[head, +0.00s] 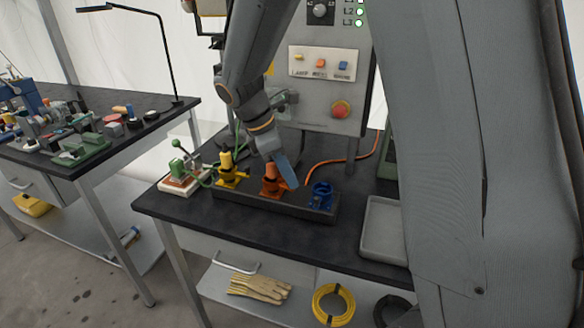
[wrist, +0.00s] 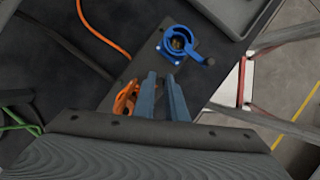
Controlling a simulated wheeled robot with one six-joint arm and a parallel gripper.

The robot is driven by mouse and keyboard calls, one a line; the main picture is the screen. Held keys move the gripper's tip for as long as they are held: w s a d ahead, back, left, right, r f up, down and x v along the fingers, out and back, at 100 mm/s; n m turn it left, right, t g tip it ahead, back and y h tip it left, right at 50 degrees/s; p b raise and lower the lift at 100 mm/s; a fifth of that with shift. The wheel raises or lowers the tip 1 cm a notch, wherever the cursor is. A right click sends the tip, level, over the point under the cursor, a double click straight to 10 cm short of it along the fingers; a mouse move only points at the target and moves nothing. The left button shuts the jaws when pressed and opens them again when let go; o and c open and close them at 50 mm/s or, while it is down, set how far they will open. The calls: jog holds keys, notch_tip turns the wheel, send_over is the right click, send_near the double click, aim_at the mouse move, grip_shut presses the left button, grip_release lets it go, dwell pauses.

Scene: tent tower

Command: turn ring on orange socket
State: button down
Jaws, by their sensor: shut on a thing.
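The orange socket (head: 272,190) stands in the middle of a dark strip on the black bench, with an upright orange piece on it. My gripper (head: 284,172) reaches down to it from above and is shut on its orange ring, though the fingers hide most of the grip. In the wrist view an orange part of the socket (wrist: 125,99) shows just left of my gripper's fingers (wrist: 162,82). The ring's turn angle cannot be told.
The yellow socket (head: 229,172) with a yellow plug stands left on the strip, the blue socket (head: 322,197) right, also in the wrist view (wrist: 178,44). A green-handled lever (head: 181,168) stands at left. A grey tray (head: 383,230) lies right. An orange cable (head: 340,161) runs behind.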

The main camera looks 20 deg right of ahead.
jog(key=a+m+p, duration=0.1)
jog(key=m, duration=0.1)
jog(key=m+g+p, duration=0.1)
jog(key=shift+s+a+r+m+g+p, duration=0.1)
jog(key=shift+s+a+m+g+p, duration=0.2)
jog(key=shift+s+a+m+p, duration=0.1)
jog(key=shift+w+a+m+g+y+p, duration=0.35)
jog(key=shift+a+m+y+p, duration=0.4)
jog(key=shift+m, duration=1.1)
jog(key=shift+w+a+m+g+y+p, duration=0.15)
jog(key=shift+a+m+g+y+p, duration=0.6)
jog(key=shift+m, duration=1.15)
jog(key=shift+w+a+m+g+y+p, duration=0.1)
jog(key=shift+w+a+m+y+p, duration=0.25)
jog(key=shift+a+m, duration=1.1)
jog(key=shift+s+d+m, duration=0.1)
jog(key=shift+d+m, duration=0.3)
jog(key=shift+m, duration=0.1)
jog(key=c, duration=1.8)
grip_release()
